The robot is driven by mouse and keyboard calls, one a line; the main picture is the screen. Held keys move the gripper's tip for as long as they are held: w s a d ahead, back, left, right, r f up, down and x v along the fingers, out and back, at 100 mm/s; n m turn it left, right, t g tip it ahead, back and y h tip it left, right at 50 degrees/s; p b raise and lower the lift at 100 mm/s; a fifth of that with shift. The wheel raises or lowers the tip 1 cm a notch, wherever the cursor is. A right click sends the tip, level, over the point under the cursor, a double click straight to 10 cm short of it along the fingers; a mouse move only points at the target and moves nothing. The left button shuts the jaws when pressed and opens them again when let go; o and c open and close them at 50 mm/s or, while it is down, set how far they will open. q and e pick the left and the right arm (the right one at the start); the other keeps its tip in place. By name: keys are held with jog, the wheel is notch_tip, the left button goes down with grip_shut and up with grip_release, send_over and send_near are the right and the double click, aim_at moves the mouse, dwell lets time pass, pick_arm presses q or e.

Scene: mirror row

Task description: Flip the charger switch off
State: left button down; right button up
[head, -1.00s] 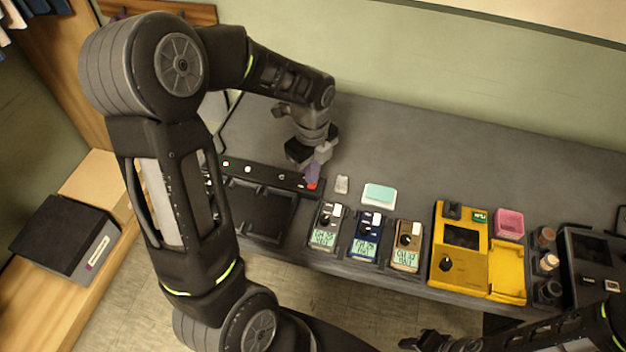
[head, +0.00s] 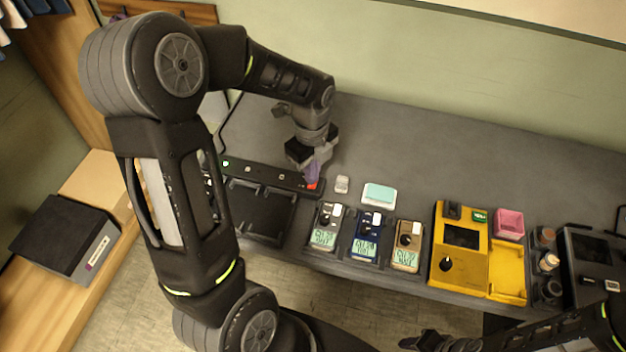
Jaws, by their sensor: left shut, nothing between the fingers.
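The charger is a long black strip (head: 265,176) at the back left of the grey bench. A small green light shows at its left end, with pale round spots along its top. A red switch (head: 313,186) sits at its right end. My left gripper (head: 313,176) is shut and empty, pointing down right at the red switch and partly covering it. I cannot tell whether it touches the switch or which way the switch is tipped. My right gripper (head: 424,341) is low at the bottom edge, away from the bench things; its fingers are too small and dark to read.
Three handheld meters (head: 367,236) stand along the front edge, right of an empty black tray (head: 257,209). A teal-topped block (head: 379,194), a small clear piece (head: 342,184), a yellow tester (head: 461,240) and a pink box (head: 509,223) lie further right. The back of the bench is clear.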

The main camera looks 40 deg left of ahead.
pick_arm(q)
jog(key=shift+f+b, duration=0.65)
jog(key=shift+f, duration=0.3)
jog(key=shift+r, duration=0.2)
notch_tip(320, 180, up, 7)
jog(key=p, duration=0.6)
jog(key=shift+f, duration=0.1)
dwell(0.7)
